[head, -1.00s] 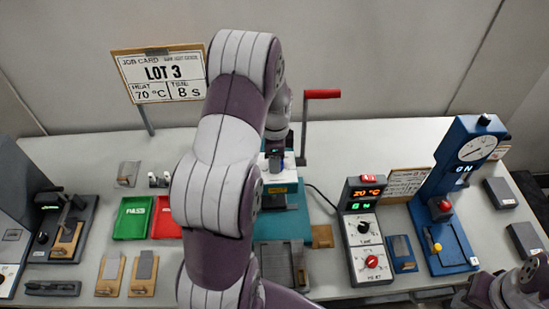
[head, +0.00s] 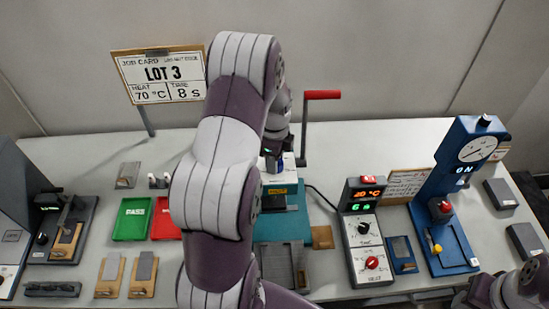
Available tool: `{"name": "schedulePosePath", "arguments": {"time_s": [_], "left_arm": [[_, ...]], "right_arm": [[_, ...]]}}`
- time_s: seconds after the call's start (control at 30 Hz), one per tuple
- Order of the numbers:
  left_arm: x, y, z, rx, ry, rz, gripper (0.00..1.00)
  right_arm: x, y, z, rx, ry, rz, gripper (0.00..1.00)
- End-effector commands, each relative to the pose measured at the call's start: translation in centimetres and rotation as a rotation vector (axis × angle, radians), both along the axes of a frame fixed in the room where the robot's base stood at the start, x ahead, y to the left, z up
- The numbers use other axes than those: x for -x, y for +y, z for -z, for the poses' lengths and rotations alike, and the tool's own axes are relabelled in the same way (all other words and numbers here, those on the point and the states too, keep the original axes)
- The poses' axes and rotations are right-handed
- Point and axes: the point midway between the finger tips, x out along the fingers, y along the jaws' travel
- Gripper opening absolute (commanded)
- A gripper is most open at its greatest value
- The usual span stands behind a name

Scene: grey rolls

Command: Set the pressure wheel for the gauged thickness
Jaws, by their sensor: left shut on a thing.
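My left gripper (head: 274,163) is shut at the top of the teal press (head: 296,222), beside its white head. What it grips there is mostly hidden by my arm; by its place it is the pressure wheel, whose outline I cannot make out. An orange label shows on the press head (head: 280,190). The blue force stand (head: 445,205) at the right has a round dial and reads 0 N. My right arm shows only at the lower right edge; its gripper is not in view.
A red-handled lever (head: 322,95) stands up behind the press. The control box (head: 365,240) has two dials and lit readouts. Green (head: 132,218) and red (head: 165,222) trays lie left of my arm. A thickness gauge stand (head: 62,235) is at far left.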

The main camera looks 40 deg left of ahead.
Motion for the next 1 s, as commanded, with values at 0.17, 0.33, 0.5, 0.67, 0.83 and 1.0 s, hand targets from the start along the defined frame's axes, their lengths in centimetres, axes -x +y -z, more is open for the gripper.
{"name": "schedulePosePath", "arguments": {"time_s": [0.17,0.33,0.5,0.67,0.83,1.0], "left_arm": [[0.0,-0.1,0.0,0.001,0.001,-0.001,0.60],[0.0,0.0,0.0,0.000,0.001,-0.001,0.70],[0.0,0.0,-0.1,0.000,-0.001,-0.001,0.70],[-0.1,0.0,-2.6,-0.003,-0.006,-0.001,0.70],[-0.1,0.0,-7.3,-0.003,-0.005,-0.001,0.70],[0.0,-0.1,-12.1,0.000,0.001,-0.001,0.70]], "right_arm": [[0.0,0.0,0.0,0.000,0.000,0.000,0.43],[0.0,0.0,0.0,0.000,0.000,0.000,0.43],[0.0,0.0,0.1,0.000,0.000,0.000,0.43],[0.0,0.0,1.3,0.000,0.000,0.000,0.43],[0.0,0.0,2.7,0.000,0.000,0.000,0.43],[0.0,0.0,0.6,0.000,0.001,0.000,0.43]]}}
